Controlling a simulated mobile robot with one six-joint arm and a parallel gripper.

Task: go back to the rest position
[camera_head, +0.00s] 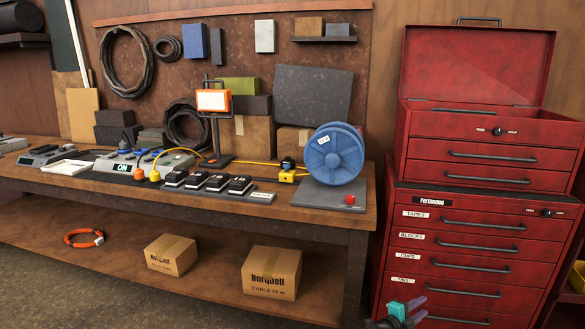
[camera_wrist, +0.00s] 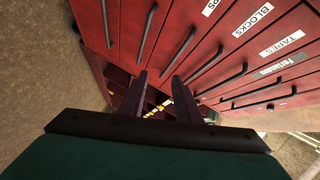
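My gripper (camera_head: 416,306) shows at the bottom of the head view, in front of the lower drawers of the red tool chest (camera_head: 468,225). In the wrist view my gripper (camera_wrist: 159,76) has its two dark fingers apart, with nothing held between them. The red chest (camera_wrist: 205,30) fills much of that view, turned on its side, with its black handles and white labels beyond the fingertips. Whether the fingertips touch the chest I cannot tell. The lowest part of the chest is cut off in the head view.
A wooden workbench (camera_head: 335,219) stands left of the chest, with a blue cable reel (camera_head: 333,155), an orange work lamp (camera_head: 213,100) and several black blocks on it. Cardboard boxes (camera_head: 272,272) sit on its lower shelf. A yellow bin (camera_head: 577,277) shows at the right edge.

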